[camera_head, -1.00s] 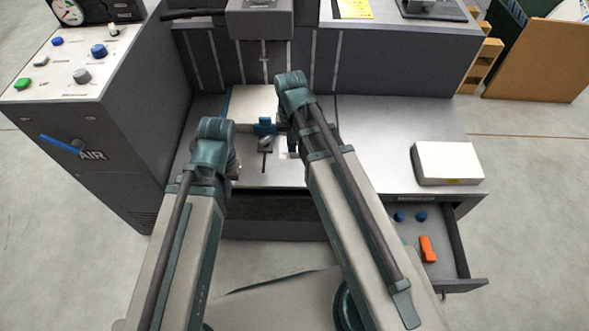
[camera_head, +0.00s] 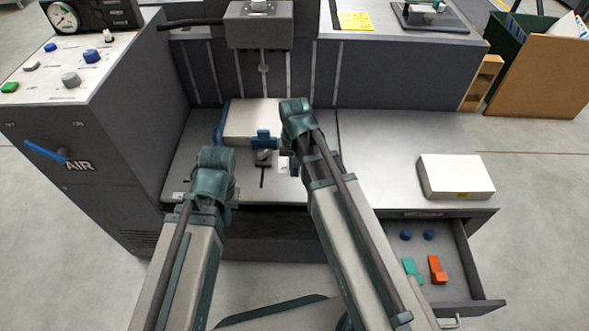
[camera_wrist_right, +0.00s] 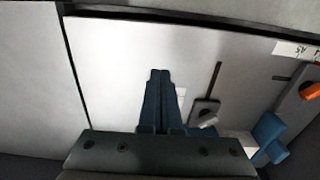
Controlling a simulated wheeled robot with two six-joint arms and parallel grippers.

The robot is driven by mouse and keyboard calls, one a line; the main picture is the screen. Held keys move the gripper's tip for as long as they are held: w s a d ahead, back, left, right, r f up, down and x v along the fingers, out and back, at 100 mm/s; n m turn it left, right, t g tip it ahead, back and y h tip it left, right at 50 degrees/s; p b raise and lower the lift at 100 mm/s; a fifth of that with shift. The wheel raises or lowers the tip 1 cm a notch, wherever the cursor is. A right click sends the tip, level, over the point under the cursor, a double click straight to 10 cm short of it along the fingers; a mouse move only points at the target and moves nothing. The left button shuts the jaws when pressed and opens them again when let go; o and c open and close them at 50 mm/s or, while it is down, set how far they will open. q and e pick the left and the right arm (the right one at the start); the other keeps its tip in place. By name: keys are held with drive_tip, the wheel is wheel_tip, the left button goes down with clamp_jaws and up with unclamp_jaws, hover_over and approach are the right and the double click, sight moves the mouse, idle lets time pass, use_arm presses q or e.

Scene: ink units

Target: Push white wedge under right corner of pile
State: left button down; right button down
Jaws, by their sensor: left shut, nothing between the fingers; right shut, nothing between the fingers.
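The pile (camera_head: 245,122) is a white stack on the grey machine bed, partly behind my right arm. A small white piece, seemingly the wedge (camera_head: 284,164), lies just in front of its right corner, partly hidden by my right arm. In the right wrist view a small white patch (camera_wrist_right: 181,98) shows right beside the fingers. My right gripper (camera_head: 297,112) is over the pile's right side; its blue-green fingers (camera_wrist_right: 159,78) are shut and empty. Whether they touch the wedge I cannot tell. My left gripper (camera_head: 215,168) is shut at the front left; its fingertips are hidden.
A grey block (camera_head: 264,158) with a blue part (camera_head: 264,139) stands at the pile's front. A white box (camera_head: 455,175) lies on the right bed. An open drawer (camera_head: 487,300) below holds blue, green and orange pieces. The control cabinet (camera_head: 75,150) bounds the left.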

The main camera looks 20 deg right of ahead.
sight(294, 187)
wheel_tip(294, 187, down, 6)
drive_tip(key=b, duration=0.4)
drive_tip(key=shift+r+b, duration=0.15)
drive_tip(key=shift+b, duration=0.2)
drive_tip(key=w, duration=0.3)
drive_tip(key=shift+d+r+p, duration=0.4)
drive_tip(key=shift+w+d, duration=0.15)
drive_tip(key=shift+w, duration=0.3)
drive_tip(key=w, duration=0.2)
drive_tip(key=w+d, duration=0.1)
drive_tip(key=w, duration=0.1)
drive_tip(key=w+d, duration=0.1)
drive_tip(key=w, duration=0.2)
drive_tip(key=shift+s, duration=0.1)
